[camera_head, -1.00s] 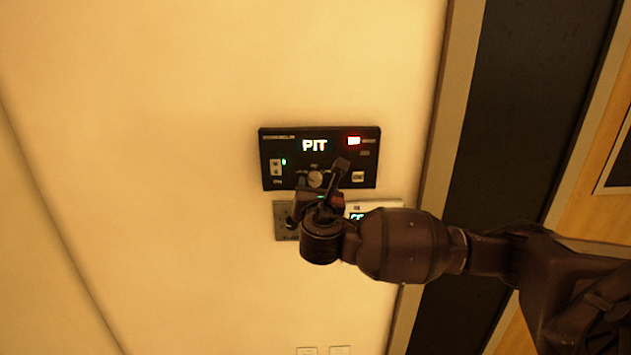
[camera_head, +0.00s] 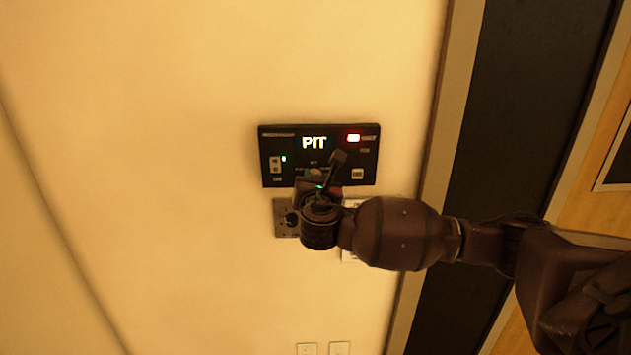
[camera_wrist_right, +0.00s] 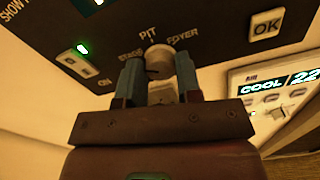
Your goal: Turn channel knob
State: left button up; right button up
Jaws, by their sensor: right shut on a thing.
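The black control panel (camera_head: 270,150) is on the wall, with a lit "PIT" display and a red light at its upper right. The channel knob (camera_wrist_right: 159,62) is a pale round knob, with the labels STAGE, PIT and FOYER around it in the right wrist view. In the head view it is mostly covered by my right gripper (camera_head: 325,178). In the right wrist view my right gripper (camera_wrist_right: 160,80) has one finger on each side of the knob and is shut on it. My left gripper is in neither view.
A white thermostat (camera_wrist_right: 275,95) reading "COOL 22" is close below right. A grey plate (camera_head: 283,225) sits under the panel. Open wall lies left.

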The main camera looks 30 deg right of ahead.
jog(key=shift+m, duration=0.3)
jog(key=m+b, duration=0.1)
jog(key=m, duration=0.4)
jog(key=m+b, duration=0.1)
jog(key=m, duration=0.5)
jog(key=shift+d+f, duration=0.1)
jog(key=shift+f, duration=0.1)
jog(key=shift+m, duration=0.3)
jog(key=o, duration=0.9)
jog(key=shift+s, duration=0.1)
jog(key=shift+o, duration=0.2)
jog(key=b+v, duration=0.1)
jog(key=v, duration=0.9)
jog(key=shift+s, duration=0.35)
